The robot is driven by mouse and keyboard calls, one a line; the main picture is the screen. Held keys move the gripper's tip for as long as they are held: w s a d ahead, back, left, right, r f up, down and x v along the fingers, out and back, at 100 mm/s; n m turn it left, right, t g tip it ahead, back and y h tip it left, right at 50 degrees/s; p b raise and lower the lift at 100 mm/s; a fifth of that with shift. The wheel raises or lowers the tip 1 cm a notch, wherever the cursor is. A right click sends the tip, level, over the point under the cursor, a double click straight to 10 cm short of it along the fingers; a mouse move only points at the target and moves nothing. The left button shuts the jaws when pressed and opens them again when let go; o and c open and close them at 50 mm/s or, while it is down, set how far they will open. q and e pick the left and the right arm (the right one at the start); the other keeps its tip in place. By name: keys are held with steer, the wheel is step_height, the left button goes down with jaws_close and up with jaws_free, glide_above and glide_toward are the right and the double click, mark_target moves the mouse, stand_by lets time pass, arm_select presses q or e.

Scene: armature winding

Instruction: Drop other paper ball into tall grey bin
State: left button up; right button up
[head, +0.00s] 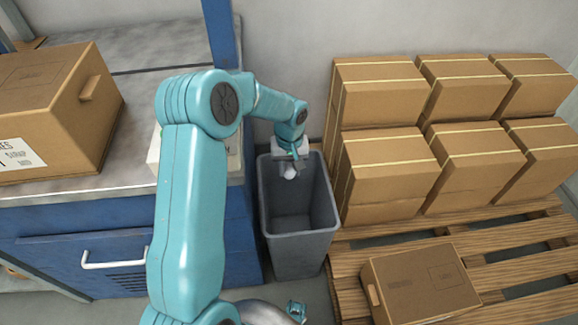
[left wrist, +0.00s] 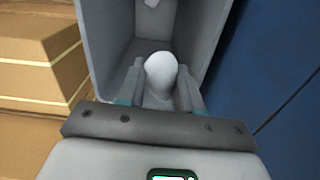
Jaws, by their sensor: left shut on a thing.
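The tall grey bin (head: 302,245) stands on the floor between the blue workbench and the stacked boxes, its mouth open upward. My left gripper (head: 289,168) is over the bin's mouth, near its back side. It is shut on a white paper ball (head: 290,174). In the left wrist view the ball (left wrist: 161,72) sits between the two fingers (left wrist: 160,88), with the bin's grey walls (left wrist: 98,45) around it.
A blue workbench (head: 125,240) stands left of the bin, with a cardboard box (head: 50,105) on its top. Several boxes (head: 385,165) are stacked on a wooden pallet (head: 345,260) at the right. A flat box (head: 420,285) lies at the pallet's front.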

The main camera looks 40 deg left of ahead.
mark_target(290, 174)
arm_select(q)
step_height(290, 174, down, 3)
steer(key=shift+f+b, duration=0.1)
steer(key=shift+b, duration=0.6)
steer(key=o, duration=1.2)
steer(key=shift+c, duration=0.2)
steer(key=shift+r, duration=0.2)
step_height(290, 174, up, 16)
steer(key=p, duration=0.4)
